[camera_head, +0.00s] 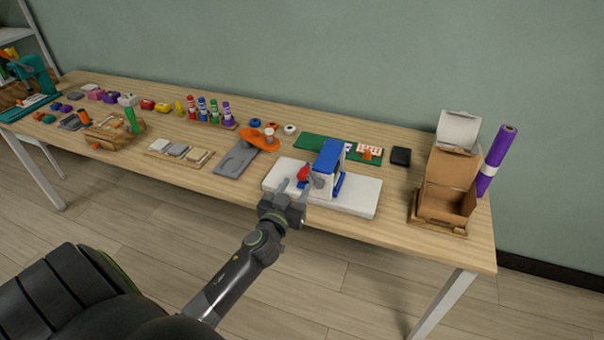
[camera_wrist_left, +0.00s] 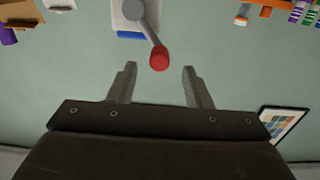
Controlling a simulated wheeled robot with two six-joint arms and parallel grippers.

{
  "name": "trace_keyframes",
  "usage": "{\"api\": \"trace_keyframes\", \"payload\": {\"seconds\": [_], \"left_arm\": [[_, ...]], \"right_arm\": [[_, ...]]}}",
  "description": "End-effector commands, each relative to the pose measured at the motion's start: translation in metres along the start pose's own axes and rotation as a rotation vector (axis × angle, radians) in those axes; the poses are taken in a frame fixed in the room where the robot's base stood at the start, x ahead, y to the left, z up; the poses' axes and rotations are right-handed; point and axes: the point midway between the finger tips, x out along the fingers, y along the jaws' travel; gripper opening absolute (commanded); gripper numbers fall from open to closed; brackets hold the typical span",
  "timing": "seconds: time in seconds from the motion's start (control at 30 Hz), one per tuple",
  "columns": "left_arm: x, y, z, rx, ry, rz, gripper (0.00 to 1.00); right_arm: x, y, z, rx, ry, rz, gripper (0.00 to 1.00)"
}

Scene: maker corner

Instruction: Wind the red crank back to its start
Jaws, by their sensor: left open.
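The red crank knob (camera_head: 303,174) is on the near-left side of a blue and white device (camera_head: 327,166) on a white base board (camera_head: 352,201). In the left wrist view the red knob (camera_wrist_left: 159,58) sits at the end of a grey crank arm (camera_wrist_left: 149,27), just beyond the fingertips. My left gripper (camera_head: 293,187) is open and empty; its two fingers (camera_wrist_left: 159,78) are spread with the knob ahead of the gap, apart from both. My right gripper is not in view.
A cardboard box (camera_head: 445,190) and a purple roll (camera_head: 497,160) stand to the right. A green mat (camera_head: 310,142) lies behind the device. A grey plate with an orange piece (camera_head: 259,139) lies to the left. The table's front edge is close below the arm.

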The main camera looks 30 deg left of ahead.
Motion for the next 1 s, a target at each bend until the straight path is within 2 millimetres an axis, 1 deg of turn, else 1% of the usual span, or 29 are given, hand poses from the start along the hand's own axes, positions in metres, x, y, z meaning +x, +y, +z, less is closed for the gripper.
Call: {"api": "trace_keyframes", "payload": {"seconds": [0.03,0.1,0.2,0.33,0.5,0.77,1.0], "left_arm": [[0.010,0.000,-0.001,0.000,0.001,0.001,0.45],[0.022,0.000,-0.001,0.000,0.001,0.001,0.45],[0.035,0.000,-0.001,0.001,0.001,0.001,0.45],[0.048,0.000,0.000,0.001,0.001,0.000,0.45],[0.054,0.000,0.000,0.000,0.000,0.000,0.45],[0.055,0.000,0.000,0.000,0.000,0.000,0.45],[0.055,0.000,0.000,0.000,0.000,0.000,0.14]], "right_arm": [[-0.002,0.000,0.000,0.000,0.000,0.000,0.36],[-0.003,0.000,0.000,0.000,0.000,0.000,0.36],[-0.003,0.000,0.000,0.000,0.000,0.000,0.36],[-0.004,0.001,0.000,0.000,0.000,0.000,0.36],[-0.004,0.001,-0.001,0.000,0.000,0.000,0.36],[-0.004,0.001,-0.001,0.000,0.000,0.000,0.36],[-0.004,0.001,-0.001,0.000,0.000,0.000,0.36]]}}
